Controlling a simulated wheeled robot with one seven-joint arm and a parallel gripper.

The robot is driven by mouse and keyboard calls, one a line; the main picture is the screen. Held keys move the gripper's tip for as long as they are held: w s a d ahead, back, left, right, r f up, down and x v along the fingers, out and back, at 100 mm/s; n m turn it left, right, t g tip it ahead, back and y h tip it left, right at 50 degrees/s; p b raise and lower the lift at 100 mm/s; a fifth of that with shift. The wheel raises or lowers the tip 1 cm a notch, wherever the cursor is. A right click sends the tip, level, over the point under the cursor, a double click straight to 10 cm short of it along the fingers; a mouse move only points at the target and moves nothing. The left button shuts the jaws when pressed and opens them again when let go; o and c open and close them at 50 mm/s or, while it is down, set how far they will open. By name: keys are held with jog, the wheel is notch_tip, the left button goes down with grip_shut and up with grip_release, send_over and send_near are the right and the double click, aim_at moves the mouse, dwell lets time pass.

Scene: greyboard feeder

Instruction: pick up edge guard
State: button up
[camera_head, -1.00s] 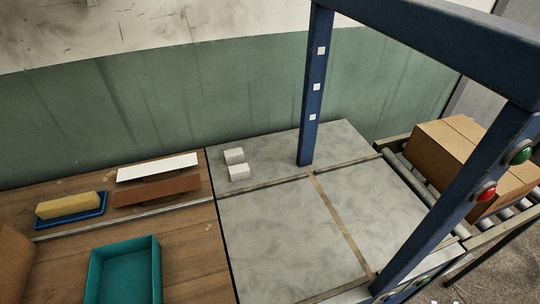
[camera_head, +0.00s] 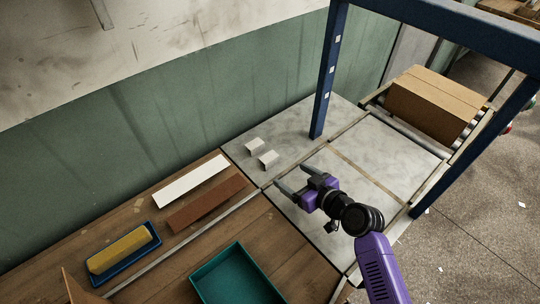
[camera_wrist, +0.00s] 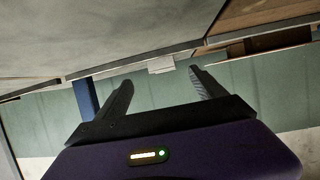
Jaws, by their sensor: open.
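Two small white angled pieces, which look like edge guards, sit on the grey table top left of the blue post. The farther edge guard (camera_head: 253,147) and the nearer edge guard (camera_head: 268,159) are close together, apart from each other. My gripper (camera_head: 290,178) is open and empty over the grey surface, just in front of the nearer one, its fingers pointing toward the pair. In the wrist view a white piece (camera_wrist: 161,65) shows beyond and between my open fingers (camera_wrist: 160,80); which of the two it is, I cannot tell.
A blue frame (camera_head: 328,80) stands over the grey table. Left on the wood lie a white strip (camera_head: 190,181), a brown strip (camera_head: 207,204), a yellow block (camera_head: 118,250) in a blue tray and a teal bin (camera_head: 240,275). A cardboard box (camera_head: 432,105) sits on rollers.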

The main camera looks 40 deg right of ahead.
aim_at(271, 158)
jog(key=shift+w+d+r+n+y, duration=0.15)
jog(key=shift+w+r+y, duration=0.05)
jog(key=shift+w, duration=0.3)
jog(key=shift+w+d+r+n+y, duration=0.1)
jog(key=shift+w+r+n+y, duration=0.1)
jog(key=shift+w, duration=0.3)
jog(key=shift+w+f, duration=0.1)
jog(key=shift+w, duration=0.25)
jog(key=shift+p+x, duration=1)
jog(key=shift+x, duration=2.5)
jog(key=shift+d, duration=0.1)
jog(key=c, duration=1.4)
